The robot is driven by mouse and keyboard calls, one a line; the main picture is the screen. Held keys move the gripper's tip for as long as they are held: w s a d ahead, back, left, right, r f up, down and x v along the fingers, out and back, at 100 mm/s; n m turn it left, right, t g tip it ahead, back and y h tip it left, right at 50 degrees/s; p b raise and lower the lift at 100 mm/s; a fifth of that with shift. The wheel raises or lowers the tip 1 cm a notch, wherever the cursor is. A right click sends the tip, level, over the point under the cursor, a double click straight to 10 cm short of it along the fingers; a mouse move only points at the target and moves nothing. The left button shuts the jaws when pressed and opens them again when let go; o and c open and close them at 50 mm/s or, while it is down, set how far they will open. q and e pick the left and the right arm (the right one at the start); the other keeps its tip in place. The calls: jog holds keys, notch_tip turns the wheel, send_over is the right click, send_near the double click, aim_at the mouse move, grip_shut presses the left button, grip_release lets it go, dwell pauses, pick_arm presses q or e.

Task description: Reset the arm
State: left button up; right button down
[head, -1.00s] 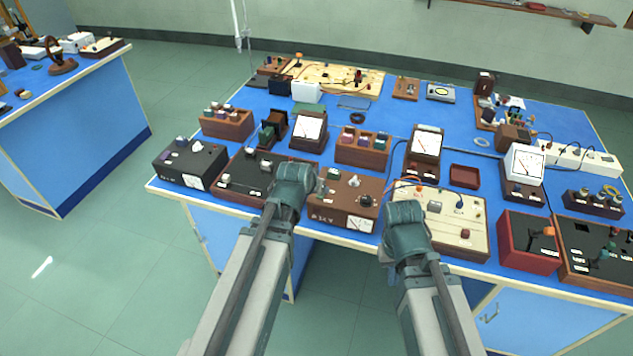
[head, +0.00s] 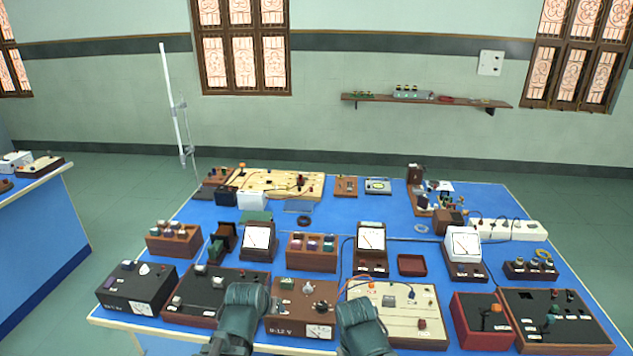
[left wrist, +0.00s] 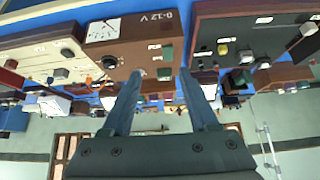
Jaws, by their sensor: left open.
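In the left wrist view my left gripper (left wrist: 164,78) is open, its two blue-grey fingers apart with nothing between them. A brown box marked 0-12 V (left wrist: 130,45) lies beyond the fingertips and appears upside down there. The same box (head: 300,308) is at the bench's front edge in the head view. My left arm (head: 243,310) and right arm (head: 363,325) rise at the bottom of the head view, side by side over the bench front. The fingers of both grippers are hidden in that view.
The blue bench (head: 335,222) is crowded with instruments. A black box (head: 138,288) stands front left, a cream panel (head: 405,318) and a red box (head: 482,322) front right. A white stand (head: 175,110) rises behind. Open floor (head: 110,190) separates another bench at left.

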pick_arm(q)
jog(key=s+d+f+m+g+y, duration=0.1)
jog(key=s+d+f+g, duration=0.1)
jog(key=s+d, duration=0.3)
jog(key=s+d+f+m+g, duration=0.2)
jog(key=s+d+g, duration=0.3)
jog(key=s, duration=0.5)
jog(key=shift+s+d+g+y, duration=0.3)
jog(key=shift+s+d+y, duration=0.1)
jog(key=shift+d, duration=0.15)
